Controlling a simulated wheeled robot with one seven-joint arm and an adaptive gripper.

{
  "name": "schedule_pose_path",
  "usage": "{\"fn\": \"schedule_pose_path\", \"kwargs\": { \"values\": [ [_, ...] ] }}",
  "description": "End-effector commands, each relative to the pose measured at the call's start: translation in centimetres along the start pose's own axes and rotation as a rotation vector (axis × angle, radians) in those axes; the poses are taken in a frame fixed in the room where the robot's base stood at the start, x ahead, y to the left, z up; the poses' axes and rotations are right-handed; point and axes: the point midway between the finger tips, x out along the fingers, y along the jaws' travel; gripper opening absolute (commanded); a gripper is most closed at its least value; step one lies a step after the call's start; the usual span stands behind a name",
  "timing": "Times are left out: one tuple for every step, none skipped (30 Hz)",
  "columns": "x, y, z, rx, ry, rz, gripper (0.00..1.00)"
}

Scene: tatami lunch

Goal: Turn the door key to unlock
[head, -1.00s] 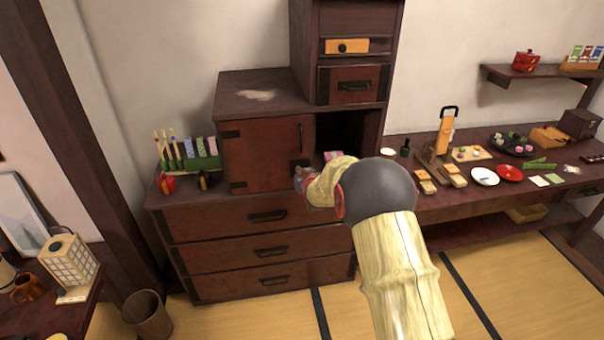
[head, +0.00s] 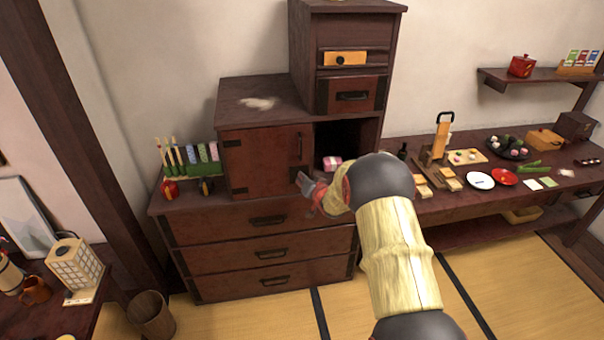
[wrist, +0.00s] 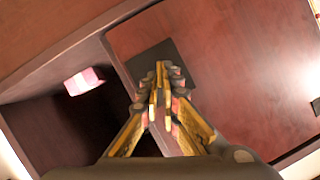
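The cabinet door (head: 265,160) is reddish brown and closed, with a dark handle (head: 300,147) near its right edge. The door also fills much of the wrist view (wrist: 230,70), with a dark metal plate (wrist: 150,62) at its edge. No key can be made out in either view. My gripper (head: 304,181) is in front of the door's lower right corner. In the wrist view my gripper's fingers (wrist: 161,82) are together, in front of the plate and covering part of it. I see nothing between the fingertips, and contact with the door cannot be told.
An open dark compartment (head: 342,137) lies right of the door, with a pink-and-white block (head: 331,163) inside. Drawers (head: 265,250) are below. Brushes and rolled items (head: 187,155) stand left of the door. A long table (head: 450,205) with dishes is at right.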

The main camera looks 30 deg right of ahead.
Motion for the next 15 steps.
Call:
{"fn": "schedule_pose_path", "kwargs": {
  "values": [
    [-0.19, 0.08, -0.27, 0.042, -0.004, -0.014, 0.0],
    [-0.18, 0.1, -0.24, 0.068, -0.004, -0.025, 0.0],
    [-0.16, 0.21, -0.18, 0.105, -0.004, -0.039, 0.0],
    [-0.17, 0.23, -0.21, 0.131, -0.003, -0.051, 0.0],
    [-0.15, 0.33, -0.14, 0.158, -0.004, -0.061, 0.0],
    [-0.13, 0.36, -0.13, 0.193, -0.003, -0.076, 0.0],
    [-0.11, 0.37, -0.11, 0.219, -0.003, -0.088, 0.0],
    [-0.08, 0.44, -0.06, 0.246, -0.003, -0.098, 0.0],
    [-0.07, 0.47, -0.1, 0.28, -0.002, -0.113, 0.0],
    [-0.05, 0.55, -0.03, 0.306, -0.002, -0.124, 0.0],
    [-0.04, 0.61, -0.04, 0.334, -0.001, -0.135, 0.0],
    [-0.02, 0.66, -0.02, 0.368, 0.0, -0.15, 0.0],
    [0.01, 0.71, 0.08, 0.395, -0.001, -0.16, 0.0],
    [0.02, 0.72, 0.11, 0.421, -0.001, -0.172, 0.0],
    [0.04, 0.79, 0.17, 0.457, -0.001, -0.186, 0.0]
  ]
}}
